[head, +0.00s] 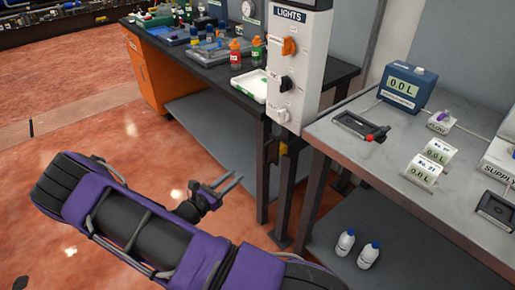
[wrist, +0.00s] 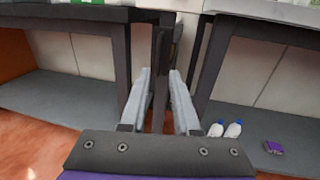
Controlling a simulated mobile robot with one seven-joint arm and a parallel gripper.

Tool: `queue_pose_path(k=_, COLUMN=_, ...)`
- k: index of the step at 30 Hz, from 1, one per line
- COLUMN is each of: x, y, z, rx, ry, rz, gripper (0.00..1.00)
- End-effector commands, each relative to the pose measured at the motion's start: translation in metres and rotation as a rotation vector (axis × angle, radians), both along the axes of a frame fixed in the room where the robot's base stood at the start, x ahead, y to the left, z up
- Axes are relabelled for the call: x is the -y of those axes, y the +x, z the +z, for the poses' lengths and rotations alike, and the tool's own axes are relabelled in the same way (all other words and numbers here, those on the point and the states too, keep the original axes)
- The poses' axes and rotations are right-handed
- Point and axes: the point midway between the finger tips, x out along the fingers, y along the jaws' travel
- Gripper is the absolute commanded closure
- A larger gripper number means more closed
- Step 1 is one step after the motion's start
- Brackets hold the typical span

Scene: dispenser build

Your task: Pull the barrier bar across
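I cannot make out a clear barrier bar in either view. Between the two tables, below the white LIGHTS panel (head: 300,70), there is a dark upright post (head: 284,200) with a black bracket (head: 271,150) and a small yellowish part (head: 283,148). A dark post (wrist: 161,60) also shows in the wrist view, beyond and between my fingers. My gripper (head: 236,176) is low, in front of and left of the post, apart from it. Its two grey fingers (wrist: 160,72) are spread with nothing between them.
The left black-topped table (head: 205,66) holds bottles and trays, with an orange cabinet (head: 151,72) under it. The right grey table (head: 385,150) holds meters and a blue 0.0 L box (head: 408,88). White bottles (head: 345,242) stand on its lower shelf.

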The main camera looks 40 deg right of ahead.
Motion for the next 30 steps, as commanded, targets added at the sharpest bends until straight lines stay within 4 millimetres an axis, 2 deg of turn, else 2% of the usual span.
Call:
queue_pose_path(k=5, x=0.019, y=0.006, z=-0.001, rx=-0.008, ry=-0.003, rz=0.004, gripper=0.7)
queue_pose_path(k=21, x=0.13, y=0.036, z=-0.001, rx=-0.005, ry=-0.002, rz=0.003, gripper=0.7)
queue_pose_path(k=25, x=0.149, y=0.042, z=-0.001, rx=-0.005, ry=-0.002, rz=0.003, gripper=0.7)
queue_pose_path(k=30, x=0.163, y=0.046, z=-0.001, rx=-0.005, ry=-0.001, rz=0.005, gripper=0.7)
